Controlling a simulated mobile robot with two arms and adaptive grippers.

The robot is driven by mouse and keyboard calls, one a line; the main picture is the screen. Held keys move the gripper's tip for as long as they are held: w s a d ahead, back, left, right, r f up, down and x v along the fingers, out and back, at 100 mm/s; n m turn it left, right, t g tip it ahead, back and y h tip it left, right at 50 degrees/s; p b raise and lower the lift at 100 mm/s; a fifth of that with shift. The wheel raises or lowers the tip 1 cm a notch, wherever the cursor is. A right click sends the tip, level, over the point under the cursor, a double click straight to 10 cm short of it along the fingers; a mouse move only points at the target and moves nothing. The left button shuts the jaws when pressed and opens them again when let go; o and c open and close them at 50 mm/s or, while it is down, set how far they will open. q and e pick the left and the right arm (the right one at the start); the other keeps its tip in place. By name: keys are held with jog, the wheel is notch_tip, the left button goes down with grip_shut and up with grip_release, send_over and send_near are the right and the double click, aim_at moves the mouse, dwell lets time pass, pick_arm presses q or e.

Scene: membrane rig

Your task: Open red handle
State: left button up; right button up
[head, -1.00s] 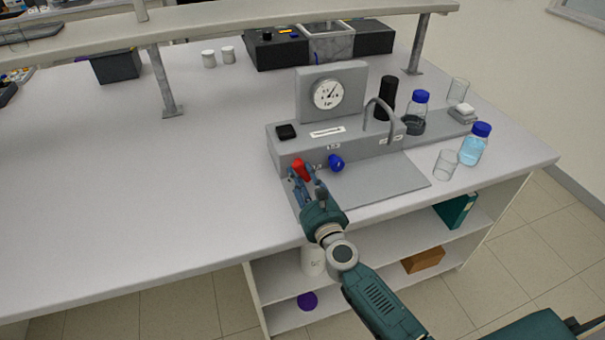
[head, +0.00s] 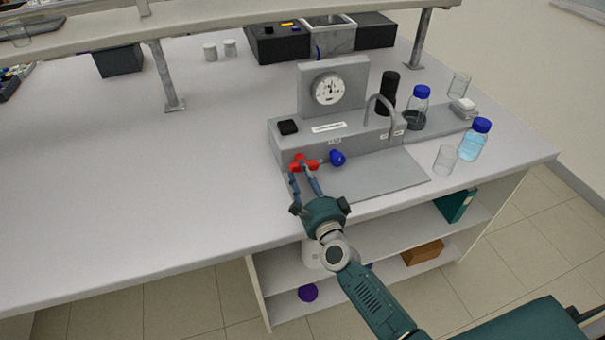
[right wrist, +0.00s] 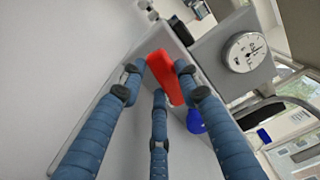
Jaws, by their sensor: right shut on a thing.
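The red handle (head: 301,163) is on the front face of the grey rig (head: 284,147), left of a blue knob (head: 337,158). It lies roughly sideways in the head view. In the right wrist view the red handle (right wrist: 165,76) shows as a long flat bar between blue fingers. My right gripper (head: 304,178) reaches in from the front edge of the bench and is shut on the red handle, with fingers on both sides of it. The pressure gauge (head: 327,89) stands above the rig. My left gripper is not in view.
A curved metal tube (head: 379,105) and a dark cylinder (head: 389,91) rise on the rig's right. Blue-capped bottles, one with blue liquid (head: 472,142), and a clear beaker (head: 445,159) stand farther right. The bench left of the rig is clear.

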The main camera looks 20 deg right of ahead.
jog(key=shift+f+n, duration=0.15)
jog(key=shift+n, duration=0.45)
jog(key=o, duration=1.2)
jog(key=s, duration=1.2)
jog(key=shift+d, duration=0.15)
jog(key=shift+s, duration=0.1)
